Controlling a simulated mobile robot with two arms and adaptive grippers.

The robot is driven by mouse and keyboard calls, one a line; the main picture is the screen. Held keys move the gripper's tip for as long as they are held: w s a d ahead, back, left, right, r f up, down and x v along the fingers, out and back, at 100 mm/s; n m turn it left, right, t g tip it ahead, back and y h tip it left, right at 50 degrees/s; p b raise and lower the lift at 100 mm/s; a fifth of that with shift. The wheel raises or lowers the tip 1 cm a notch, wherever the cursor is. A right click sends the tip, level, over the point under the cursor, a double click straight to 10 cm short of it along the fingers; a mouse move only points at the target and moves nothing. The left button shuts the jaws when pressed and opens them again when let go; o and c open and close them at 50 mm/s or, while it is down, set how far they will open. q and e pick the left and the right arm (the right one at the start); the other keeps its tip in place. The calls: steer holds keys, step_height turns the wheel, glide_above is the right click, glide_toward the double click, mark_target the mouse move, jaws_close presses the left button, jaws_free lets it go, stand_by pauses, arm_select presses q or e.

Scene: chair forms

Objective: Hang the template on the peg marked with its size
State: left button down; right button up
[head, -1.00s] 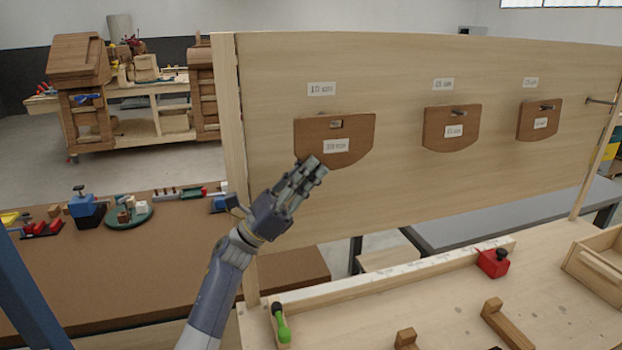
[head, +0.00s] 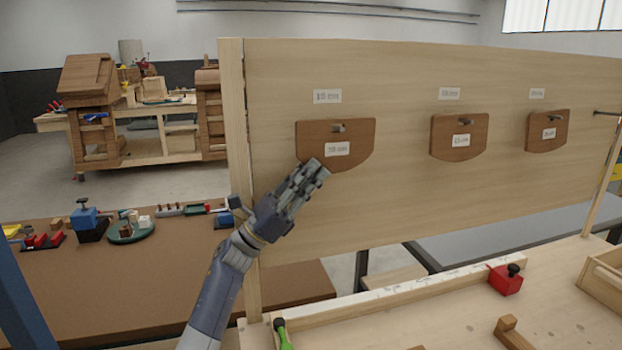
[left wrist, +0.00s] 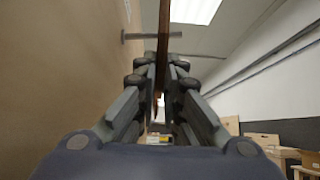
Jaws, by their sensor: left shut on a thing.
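The template (head: 358,140) is a brown wooden plate with a rounded lower edge and a white size label, at the left of the upright board (head: 400,205). My left gripper (head: 316,172) is shut on its lower left edge. A metal peg (head: 339,128) shows through the template's slot. In the left wrist view, the template (left wrist: 164,35) is edge-on between the fingers, and the peg (left wrist: 140,36) crosses it from the board, with a gap between template and board. The white label (head: 327,96) above this peg is too blurred to read surely. My right gripper is not in view.
Two similar templates hang on pegs to the right, a middle one (head: 448,137) and a smaller one (head: 547,131). A bare peg (head: 606,113) is at the board's right end. The workbench (head: 445,320) below holds a red block (head: 506,280) and wooden pieces.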

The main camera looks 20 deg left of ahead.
arm_select(q)
steer(key=shift+a+r, duration=0.1)
steer(key=shift+r, duration=0.1)
stand_by(0.6)
steer(key=shift+f+b, duration=0.45)
steer(key=shift+b, duration=0.2)
stand_by(0.5)
steer(key=c, duration=1.7)
jaws_free()
steer(key=shift+o, duration=0.2)
